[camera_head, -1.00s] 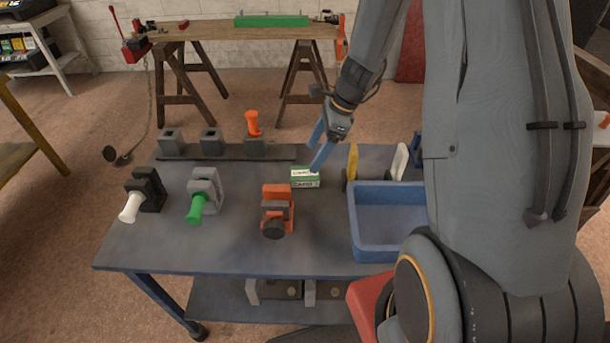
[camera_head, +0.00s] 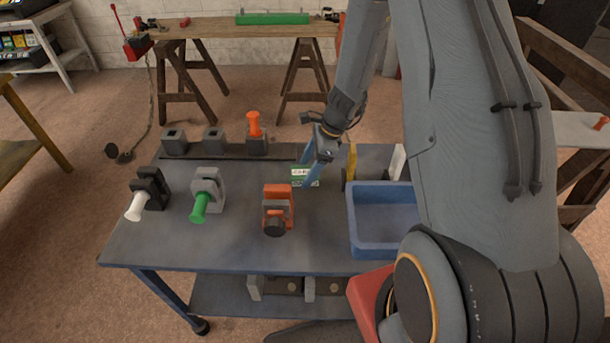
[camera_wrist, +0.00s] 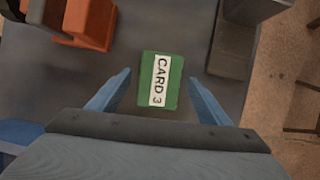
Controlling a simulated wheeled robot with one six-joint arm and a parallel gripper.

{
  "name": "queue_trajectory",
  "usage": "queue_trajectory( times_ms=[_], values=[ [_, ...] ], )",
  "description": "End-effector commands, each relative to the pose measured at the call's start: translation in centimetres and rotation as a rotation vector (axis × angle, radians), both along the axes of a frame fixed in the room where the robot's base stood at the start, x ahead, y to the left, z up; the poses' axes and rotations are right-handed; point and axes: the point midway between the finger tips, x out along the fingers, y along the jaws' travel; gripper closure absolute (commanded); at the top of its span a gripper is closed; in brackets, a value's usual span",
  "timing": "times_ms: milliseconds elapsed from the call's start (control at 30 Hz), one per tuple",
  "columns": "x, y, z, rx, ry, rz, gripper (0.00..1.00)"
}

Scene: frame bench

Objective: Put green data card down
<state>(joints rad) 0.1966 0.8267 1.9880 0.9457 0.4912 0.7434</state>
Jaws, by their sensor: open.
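The green data card (camera_head: 305,172) lies on the blue-grey table (camera_head: 170,244), behind and right of the orange fixture. In the wrist view the card (camera_wrist: 171,80) shows a white label reading "CARD 3". My gripper (camera_head: 309,174) is over the card, with blue fingers apart. In the wrist view my gripper (camera_wrist: 155,88) has one finger on each side of the card, with a gap between card and fingers. The head view shows part of the card hidden behind a finger. I cannot tell the exact height of the fingertips over the table.
An orange fixture (camera_head: 278,208) stands close in front of the card. A blue bin (camera_head: 367,248) is to the right. A rail with grey sockets (camera_head: 174,142) runs along the back left. A grey fixture with a green handle (camera_head: 200,208) is at left.

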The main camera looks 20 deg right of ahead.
Motion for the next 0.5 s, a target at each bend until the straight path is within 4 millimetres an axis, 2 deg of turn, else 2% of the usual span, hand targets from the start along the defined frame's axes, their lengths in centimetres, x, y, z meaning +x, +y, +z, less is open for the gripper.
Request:
queue_trajectory(
  times_ms=[500],
  values=[
    [-0.02,0.00,-0.47,0.000,0.001,-0.001,0.28]
  ],
)
